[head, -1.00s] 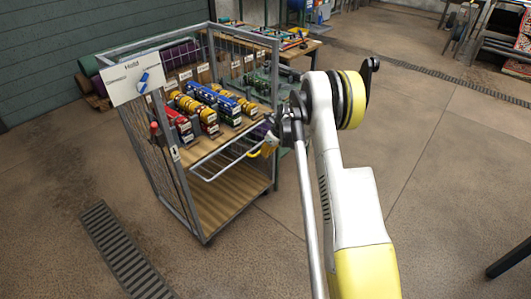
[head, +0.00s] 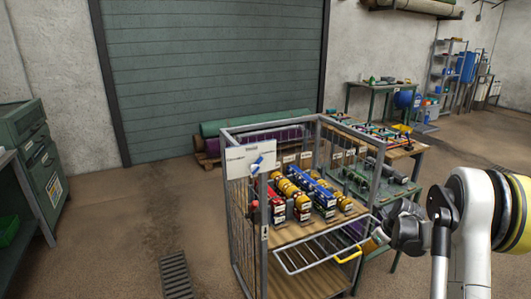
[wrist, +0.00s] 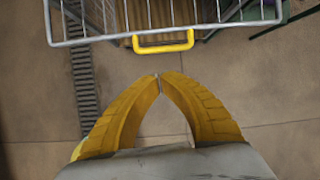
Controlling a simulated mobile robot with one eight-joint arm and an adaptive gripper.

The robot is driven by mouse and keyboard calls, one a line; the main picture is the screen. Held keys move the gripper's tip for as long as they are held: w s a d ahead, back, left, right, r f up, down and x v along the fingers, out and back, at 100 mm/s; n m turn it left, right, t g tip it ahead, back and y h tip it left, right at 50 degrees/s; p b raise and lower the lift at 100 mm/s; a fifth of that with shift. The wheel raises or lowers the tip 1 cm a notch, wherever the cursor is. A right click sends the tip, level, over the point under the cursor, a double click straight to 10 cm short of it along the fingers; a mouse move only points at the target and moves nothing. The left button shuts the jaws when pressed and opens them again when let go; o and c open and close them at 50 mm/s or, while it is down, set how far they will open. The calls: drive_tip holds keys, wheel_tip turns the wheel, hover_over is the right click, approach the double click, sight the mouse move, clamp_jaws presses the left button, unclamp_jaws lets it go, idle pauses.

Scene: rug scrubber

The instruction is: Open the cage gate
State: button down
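The wire cage (head: 262,230) stands in the head view, with a white sign (head: 250,160) at its front left corner. Its gate (head: 310,252) is a barred panel that juts out from the front at about shelf height. A yellow handle (head: 349,256) is on its outer edge. In the wrist view the handle (wrist: 163,47) lies just ahead of my gripper (wrist: 158,78). The yellow fingers meet at the tips with nothing between them, apart from the handle in the picture. In the head view the fingers are small and partly hidden by my wrist.
Red, yellow and blue items (head: 305,195) stand on the cage's upper shelf. A workbench (head: 400,152) stands close behind at the right. A floor grate (head: 175,275) lies at the lower left. Rolled rugs (head: 255,125) lie behind the cage. Open floor is at the left.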

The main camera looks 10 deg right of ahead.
drive_tip(key=s+a+r+n, duration=0.4)
drive_tip(key=a+r+n, duration=0.35)
drive_tip(key=r, duration=0.45)
drive_tip(key=s+a+r+n, duration=0.6)
drive_tip(key=s+n, duration=0.1)
drive_tip(key=s, duration=0.1)
drive_tip(key=s+a+r+n+t+h, duration=0.1)
drive_tip(key=s+a+r+n, duration=0.4)
drive_tip(key=s+a+n, duration=0.2)
drive_tip(key=shift+s+a+r+t, duration=0.3)
drive_tip(key=shift+s+r, duration=0.1)
drive_tip(key=shift+s, duration=0.8)
drive_tip(key=c, duration=2)
unclamp_jaws()
drive_tip(key=s+a+n, duration=0.1)
drive_tip(key=s+n, duration=0.2)
drive_tip(key=s+a+f+n, duration=0.1)
drive_tip(key=s+n, duration=0.2)
drive_tip(key=s+a+n+t, duration=0.1)
drive_tip(key=s+n, duration=0.2)
drive_tip(key=s, duration=0.1)
drive_tip(key=shift+a+f, duration=0.25)
drive_tip(key=o, duration=0.5)
drive_tip(key=shift+s+f+n, duration=0.1)
drive_tip(key=shift+s+n, duration=0.15)
drive_tip(key=shift+o, duration=0.2)
drive_tip(key=shift+w, duration=0.1)
